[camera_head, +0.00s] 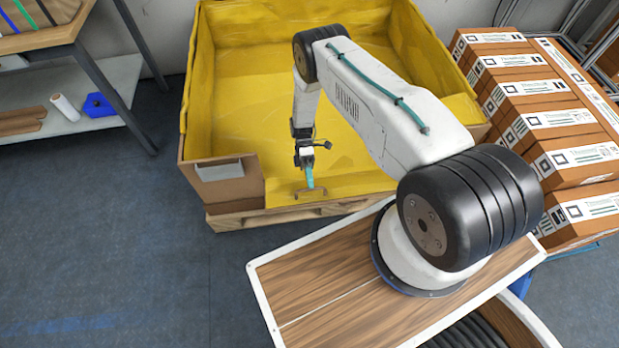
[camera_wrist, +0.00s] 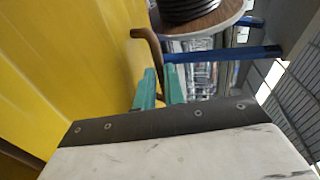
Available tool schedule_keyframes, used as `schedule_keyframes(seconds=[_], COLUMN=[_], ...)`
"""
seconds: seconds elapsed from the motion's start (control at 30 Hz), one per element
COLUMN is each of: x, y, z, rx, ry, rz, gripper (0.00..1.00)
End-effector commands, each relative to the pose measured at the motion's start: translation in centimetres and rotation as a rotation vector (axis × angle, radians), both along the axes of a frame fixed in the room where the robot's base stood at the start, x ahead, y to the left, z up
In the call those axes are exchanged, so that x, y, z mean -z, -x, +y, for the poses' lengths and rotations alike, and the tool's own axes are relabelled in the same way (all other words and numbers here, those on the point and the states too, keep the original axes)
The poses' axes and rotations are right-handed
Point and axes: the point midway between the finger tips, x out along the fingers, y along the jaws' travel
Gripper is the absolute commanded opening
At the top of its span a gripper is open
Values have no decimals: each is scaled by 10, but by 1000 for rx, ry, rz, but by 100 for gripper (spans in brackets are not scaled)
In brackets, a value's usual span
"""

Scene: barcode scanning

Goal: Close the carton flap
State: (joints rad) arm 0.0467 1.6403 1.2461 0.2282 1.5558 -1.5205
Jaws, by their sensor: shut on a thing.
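The large carton (camera_head: 222,175) has brown outer walls and a yellow lining, and stands open at the top in the head view. The flap (camera_head: 350,186) is at its front, lower than the front wall piece on its left, with its yellow inner face showing. A brown bar handle (camera_head: 312,195) is at the flap's edge; it also shows in the wrist view (camera_wrist: 148,45). My gripper (camera_head: 309,184) has teal fingers and is shut on the handle. In the wrist view its fingertips (camera_wrist: 160,82) meet the handle, hiding part of it. A yellow surface fills the left there.
The carton rests on a wooden pallet (camera_head: 230,222). Stacked brown boxes (camera_head: 560,125) with white labels stand at the right. A bench with a lower shelf (camera_head: 95,75) is at the left, holding a blue item (camera_head: 98,105). The floor (camera_head: 130,240) at front left is clear.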

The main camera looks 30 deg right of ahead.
Motion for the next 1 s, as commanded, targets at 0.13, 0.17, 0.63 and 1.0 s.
schedule_keyframes(seconds=[0.13, 0.17, 0.63, 1.0], x=[-4, -5, -6, -21], y=[-9, -10, -9, -62], z=[-4, -5, -15, -29], rx=[9, 11, 26, 24], ry=[0, 0, -2, -1], rz=[-17, -17, -6, -8], gripper=[0, 0, 32, 32])
